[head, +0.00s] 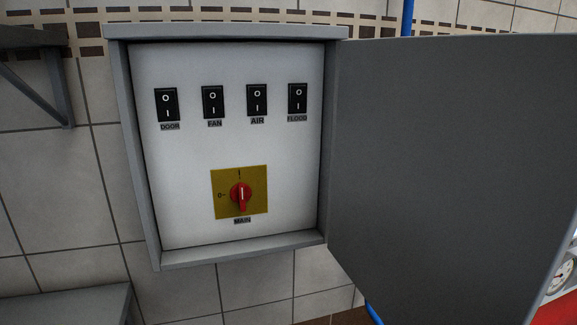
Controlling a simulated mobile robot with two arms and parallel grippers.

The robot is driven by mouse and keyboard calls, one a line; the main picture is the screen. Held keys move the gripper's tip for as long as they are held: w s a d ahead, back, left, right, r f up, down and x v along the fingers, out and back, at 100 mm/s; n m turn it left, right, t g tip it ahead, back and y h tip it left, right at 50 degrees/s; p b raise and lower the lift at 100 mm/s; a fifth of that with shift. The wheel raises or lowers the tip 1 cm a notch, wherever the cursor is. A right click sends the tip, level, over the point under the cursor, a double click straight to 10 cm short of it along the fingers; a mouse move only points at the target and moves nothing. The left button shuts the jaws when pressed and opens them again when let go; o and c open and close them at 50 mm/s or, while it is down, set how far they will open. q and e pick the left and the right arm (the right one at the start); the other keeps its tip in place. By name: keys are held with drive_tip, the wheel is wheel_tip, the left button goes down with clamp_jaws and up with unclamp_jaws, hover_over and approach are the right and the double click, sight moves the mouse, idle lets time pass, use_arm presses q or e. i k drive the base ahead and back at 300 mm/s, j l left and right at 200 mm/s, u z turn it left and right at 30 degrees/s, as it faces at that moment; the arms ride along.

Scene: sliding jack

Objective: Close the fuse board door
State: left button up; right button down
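The fuse board (234,146) is a grey metal box on the tiled wall, in the middle-left of the head view. Its grey door (450,170) stands wide open, hinged on the box's right side, and fills the right of the view. Inside is a white panel with several black rocker switches in a row, labelled DOOR, FAN, AIR and FLOOD. Below them a red rotary MAIN switch (241,196) sits on a yellow plate. Neither of my grippers is in view.
A grey bracketed shelf (35,75) is at the upper left, and a grey surface (70,305) at the lower left. A gauge (559,278) and a red object (556,312) show past the door at the lower right. A blue pipe (407,18) runs behind the door.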

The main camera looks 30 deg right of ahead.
sight(453, 201)
drive_tip(key=k+l, duration=0.1)
drive_tip(key=l, duration=0.4)
drive_tip(key=k+l, duration=0.1)
drive_tip(key=l, duration=0.95)
drive_tip(key=k+l, duration=0.15)
drive_tip(key=l, duration=0.35)
drive_tip(key=l+u, duration=0.05)
